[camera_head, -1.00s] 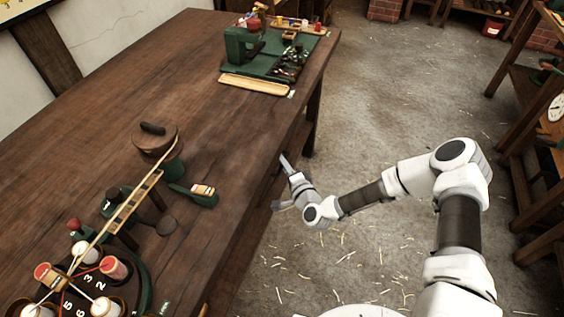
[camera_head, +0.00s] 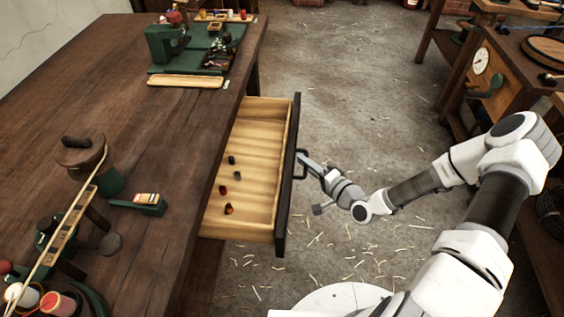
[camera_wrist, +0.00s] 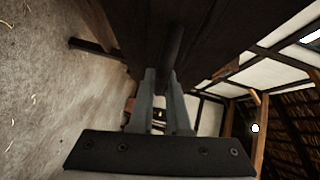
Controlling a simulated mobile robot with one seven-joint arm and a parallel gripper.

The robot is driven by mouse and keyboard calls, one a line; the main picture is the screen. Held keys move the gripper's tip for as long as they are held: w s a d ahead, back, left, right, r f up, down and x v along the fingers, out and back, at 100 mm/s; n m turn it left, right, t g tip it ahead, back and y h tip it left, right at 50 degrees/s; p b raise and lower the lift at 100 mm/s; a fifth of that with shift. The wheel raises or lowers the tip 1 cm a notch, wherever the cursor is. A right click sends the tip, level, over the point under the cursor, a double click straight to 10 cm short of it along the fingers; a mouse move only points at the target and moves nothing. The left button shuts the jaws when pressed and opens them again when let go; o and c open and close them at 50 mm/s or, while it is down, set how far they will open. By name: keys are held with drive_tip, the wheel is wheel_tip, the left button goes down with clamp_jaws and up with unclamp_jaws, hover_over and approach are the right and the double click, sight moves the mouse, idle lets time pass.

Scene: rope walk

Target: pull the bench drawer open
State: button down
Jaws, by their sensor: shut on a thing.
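The bench drawer (camera_head: 262,170) stands pulled out from the right side of the wooden bench (camera_head: 150,150). Its pale wooden inside is in view, with several small dark and reddish pieces (camera_head: 228,190) lying in it. Its dark front (camera_head: 288,185) carries a dark bar handle (camera_head: 301,165). My gripper (camera_head: 303,160) is at this handle, on the outer side of the front, and is shut on it. In the wrist view, the two fingers of my gripper (camera_wrist: 160,85) close around the dark handle bar (camera_wrist: 174,45), with the dark drawer front behind.
On the bench are a green tool station (camera_head: 190,50), a pale wooden tray (camera_head: 186,81), a brown-lidded pot (camera_head: 80,150) and a green brush (camera_head: 140,203). Shelves (camera_head: 490,80) stand at the right.

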drive_tip(key=shift+s+d, duration=0.2)
drive_tip(key=shift+d, duration=2)
drive_tip(key=c, duration=1.2)
unclamp_jaws()
drive_tip(key=shift+o, duration=0.2)
drive_tip(key=p+v, duration=0.2)
drive_tip(key=v, duration=1.5)
drive_tip(key=shift+s+d, duration=0.15)
drive_tip(key=shift+f, duration=0.1)
